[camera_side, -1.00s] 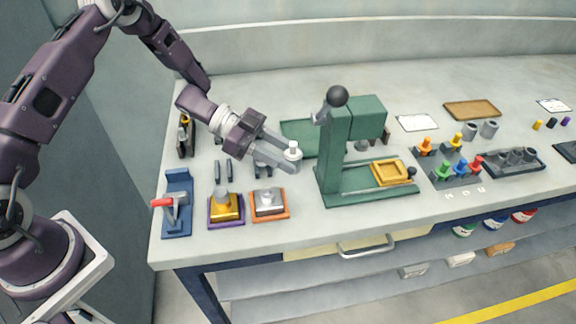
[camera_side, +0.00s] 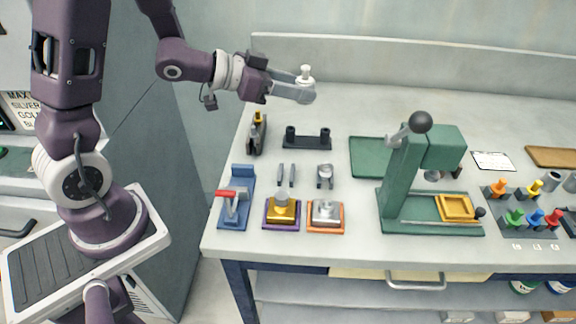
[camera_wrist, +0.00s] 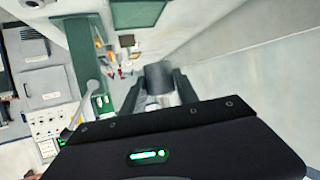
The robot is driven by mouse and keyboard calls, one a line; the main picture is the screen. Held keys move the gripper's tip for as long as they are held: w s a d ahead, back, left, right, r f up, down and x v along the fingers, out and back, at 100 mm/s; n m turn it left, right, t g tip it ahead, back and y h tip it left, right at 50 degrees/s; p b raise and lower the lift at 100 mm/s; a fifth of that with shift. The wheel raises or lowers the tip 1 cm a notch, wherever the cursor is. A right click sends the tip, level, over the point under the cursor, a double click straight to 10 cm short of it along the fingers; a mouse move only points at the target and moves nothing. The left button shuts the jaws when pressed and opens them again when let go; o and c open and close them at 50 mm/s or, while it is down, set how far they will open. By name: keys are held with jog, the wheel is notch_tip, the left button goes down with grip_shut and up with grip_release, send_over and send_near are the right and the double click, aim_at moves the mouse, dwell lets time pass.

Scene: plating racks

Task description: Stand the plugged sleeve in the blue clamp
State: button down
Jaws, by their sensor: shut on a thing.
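My gripper (camera_side: 300,92) is shut on the plugged sleeve (camera_side: 305,75), high above the back left of the bench in the side view. The sleeve's pale top sticks up above the fingers and looks roughly upright; its lower part is hidden by them. In the wrist view a grey cylinder (camera_wrist: 159,76), the sleeve, sits between the two dark fingers. The blue clamp (camera_side: 237,200), with a red handle (camera_side: 226,193), stands at the bench's front left corner, well below and left of the gripper. I see no sleeve in it.
A black two-post holder (camera_side: 307,141) and a dark upright fixture (camera_side: 257,135) stand behind the clamp. A gold block (camera_side: 283,208) and a silver block (camera_side: 326,212) sit right of it. A green press (camera_side: 405,180) stands farther right. The back of the bench is clear.

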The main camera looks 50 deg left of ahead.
aim_at(348, 192)
jog(key=shift+s+a+r, duration=0.1)
jog(key=shift+a+r, duration=0.05)
jog(key=shift+a, duration=0.15)
jog(key=w+d+f+m+g+h, duration=0.1)
jog(key=d+f+m+g+h, duration=0.3)
jog(key=d, duration=0.3)
jog(key=w+d+f+m+g+h, duration=0.2)
jog(key=d+f+m+g+h, duration=0.2)
jog(key=d+m+g, duration=0.1)
jog(key=d+m, duration=0.1)
jog(key=d, duration=0.1)
jog(key=shift+w+d+f+m, duration=0.25)
jog(key=shift+d+f+m, duration=0.05)
jog(key=shift+d+f, duration=0.05)
notch_tip(348, 192, down, 10)
jog(key=shift+r, duration=0.2)
